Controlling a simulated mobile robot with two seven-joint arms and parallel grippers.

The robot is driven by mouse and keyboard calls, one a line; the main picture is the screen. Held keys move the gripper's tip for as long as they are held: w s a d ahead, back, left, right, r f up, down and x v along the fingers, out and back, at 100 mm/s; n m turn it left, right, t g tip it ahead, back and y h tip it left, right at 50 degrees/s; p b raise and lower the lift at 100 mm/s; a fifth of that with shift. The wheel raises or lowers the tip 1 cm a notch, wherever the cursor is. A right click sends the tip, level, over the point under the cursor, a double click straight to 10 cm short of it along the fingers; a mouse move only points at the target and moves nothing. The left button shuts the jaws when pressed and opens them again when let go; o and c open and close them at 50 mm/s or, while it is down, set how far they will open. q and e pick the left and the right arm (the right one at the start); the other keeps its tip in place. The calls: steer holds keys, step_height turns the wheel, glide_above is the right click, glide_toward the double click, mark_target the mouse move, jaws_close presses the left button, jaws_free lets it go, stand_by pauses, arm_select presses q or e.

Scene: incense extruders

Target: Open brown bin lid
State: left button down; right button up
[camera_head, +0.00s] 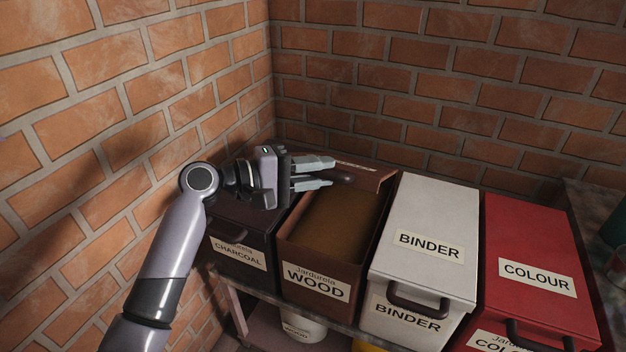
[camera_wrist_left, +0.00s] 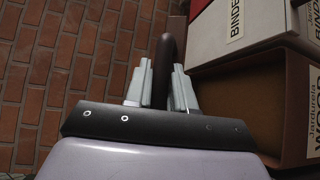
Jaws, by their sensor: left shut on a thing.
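The brown bin (camera_head: 290,262), labelled WOOD, stands open in the head view, with brown powdery contents (camera_head: 335,222) showing inside. Its brown lid (camera_head: 372,182) is swung up at the back of the bin, near the wall. My left gripper (camera_head: 326,172) reaches over the bin from the left and is shut on the lid's dark handle (camera_head: 343,177). In the left wrist view the handle (camera_wrist_left: 161,72) runs between the two grey fingers (camera_wrist_left: 161,90), and the brown bin (camera_wrist_left: 240,97) lies to the right. The gripper hides part of the lid.
A dark CHARCOAL bin (camera_head: 238,248) stands left of the brown bin, under my left arm. A white BINDER bin (camera_head: 425,215) and a red COLOUR bin (camera_head: 535,245) stand to the right, both closed. Brick walls (camera_head: 440,75) close off the back and left.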

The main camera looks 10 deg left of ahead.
arm_select(q)
steer(key=shift+w+d+r+p, duration=0.15)
steer(key=shift+w+r+p, duration=0.25)
steer(key=shift+r, duration=0.4)
steer(key=shift+w+d+r+p, duration=0.1)
steer(key=shift+w+r+p, duration=0.1)
steer(key=shift+w+r, duration=0.45)
steer(key=shift+s+r, duration=0.1)
steer(key=shift+r, duration=0.05)
steer(key=c, duration=1.1)
jaws_free()
steer(key=shift+s, duration=0.1)
steer(key=b+v, duration=0.1)
steer(key=v, duration=0.6)
steer(key=shift+a, duration=0.1)
